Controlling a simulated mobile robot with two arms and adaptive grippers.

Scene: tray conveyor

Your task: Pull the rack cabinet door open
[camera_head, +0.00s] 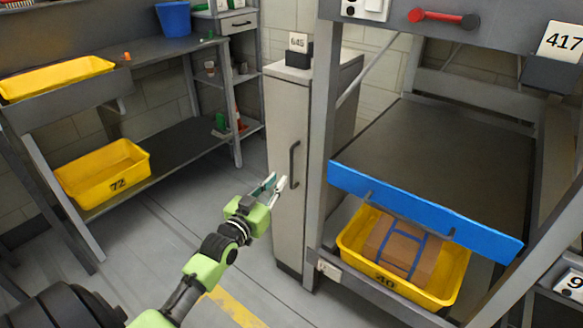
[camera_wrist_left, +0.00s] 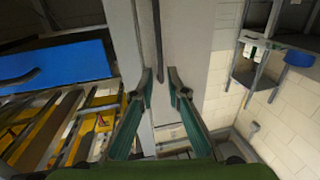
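The rack cabinet (camera_head: 283,120) is a tall, narrow light-grey unit beside the conveyor frame. Its door looks shut, with a dark vertical bar handle (camera_head: 294,165) on the front. My left gripper (camera_head: 279,184) is green and black and stands just in front of the door, at the handle's lower part. In the left wrist view the two fingers (camera_wrist_left: 161,84) are apart, and the dark handle (camera_wrist_left: 158,40) runs down between or just beyond their tips. I cannot tell whether a finger touches it. My right gripper is not in view.
A yellow crate with a brown box (camera_head: 401,253) stands under the blue-edged conveyor (camera_head: 425,211) to the right. A shelf rack at left holds yellow crates (camera_head: 103,172) and a blue bucket (camera_head: 173,18). The floor (camera_head: 170,240) left of the cabinet is clear.

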